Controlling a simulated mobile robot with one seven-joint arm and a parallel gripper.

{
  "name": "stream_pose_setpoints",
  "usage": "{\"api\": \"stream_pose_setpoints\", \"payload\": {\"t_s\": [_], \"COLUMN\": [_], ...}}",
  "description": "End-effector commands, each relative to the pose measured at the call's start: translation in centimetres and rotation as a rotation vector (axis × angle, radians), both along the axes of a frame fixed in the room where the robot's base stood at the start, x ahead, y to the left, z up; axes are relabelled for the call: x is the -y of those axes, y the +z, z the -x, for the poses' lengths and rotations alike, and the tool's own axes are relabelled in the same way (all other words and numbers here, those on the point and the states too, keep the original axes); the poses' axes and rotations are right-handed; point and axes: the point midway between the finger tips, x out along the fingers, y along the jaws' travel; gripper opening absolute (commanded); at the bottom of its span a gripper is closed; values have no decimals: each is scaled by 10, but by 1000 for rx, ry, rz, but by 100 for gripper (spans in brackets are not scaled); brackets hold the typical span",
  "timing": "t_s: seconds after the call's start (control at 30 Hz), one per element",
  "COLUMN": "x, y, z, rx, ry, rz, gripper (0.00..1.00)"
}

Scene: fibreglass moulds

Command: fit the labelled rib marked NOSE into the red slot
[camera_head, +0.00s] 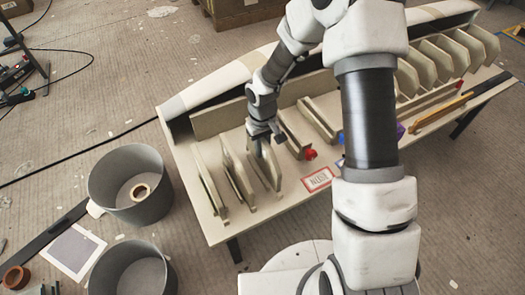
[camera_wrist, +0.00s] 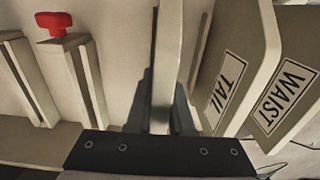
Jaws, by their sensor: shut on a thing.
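My gripper (camera_head: 262,140) is shut on a pale, thin rib (camera_head: 264,172), the rightmost of three upright ribs at the left end of the table. In the wrist view my gripper (camera_wrist: 160,115) has dark fingers on both sides of this rib (camera_wrist: 168,60), seen edge-on. Its label is hidden, so I cannot read NOSE on it. The red slot (camera_head: 292,138), between pale strips, has a red knob (camera_head: 311,154) at its near end. In the wrist view the red knob (camera_wrist: 53,22) and slot (camera_wrist: 82,75) lie left of the held rib.
Ribs labelled TAIL (camera_wrist: 228,80) and WAIST (camera_wrist: 285,95) stand close to the right in the wrist view. Another slot (camera_head: 318,118) lies right of the red one. A red-bordered sign (camera_head: 318,179) lies near the table's front edge. Grey bins (camera_head: 160,205) stand left.

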Motion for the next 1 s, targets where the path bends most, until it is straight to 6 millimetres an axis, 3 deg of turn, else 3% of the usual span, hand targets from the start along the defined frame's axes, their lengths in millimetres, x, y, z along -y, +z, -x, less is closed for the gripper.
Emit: {"api": "stream_pose_setpoints", "payload": {"t_s": [0.03, 0.1, 0.5, 0.7, 0.87, 1.0], "x": [0, 3, 48, 60, 67, 76], "y": [15, 26, 72, 84, 95, 120], "z": [-1, 3, 71, 91, 85, 58], "rx": [3, 1, 0, 0, 6, 14], "ry": [0, -1, -2, 0, -31, -118], "rz": [0, 1, 0, 0, 6, 21], "gripper": [0, 0, 0, 0, 0, 0]}}
